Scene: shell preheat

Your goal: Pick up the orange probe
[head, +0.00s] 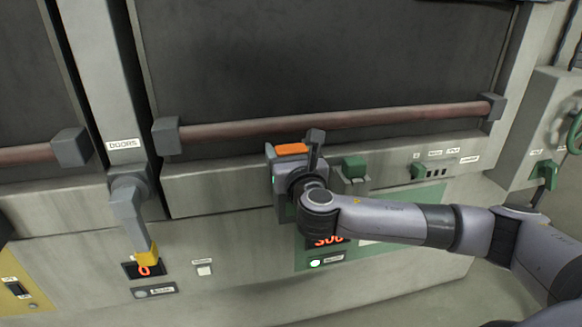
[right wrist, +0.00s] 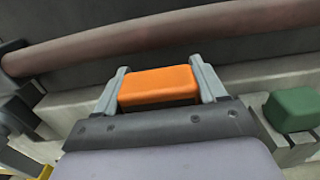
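The orange probe (head: 291,149) shows as an orange block at the front of the oven, below the reddish door bar. My right gripper (head: 283,172) is at it, with the arm coming in from the right. In the right wrist view the orange probe (right wrist: 158,86) fills the space between the two grey fingers of the right gripper (right wrist: 160,88). The fingers lie against its left and right sides with no clear gap. The probe's lower part and whatever it sits in are hidden behind the gripper. My left gripper is not in view.
A green block (head: 354,167) stands just right of the gripper, and also in the right wrist view (right wrist: 292,108). The reddish bar (head: 400,117) runs close behind. A grey lever with a yellow tip (head: 147,253) hangs at left. A red display (head: 328,241) is partly hidden below.

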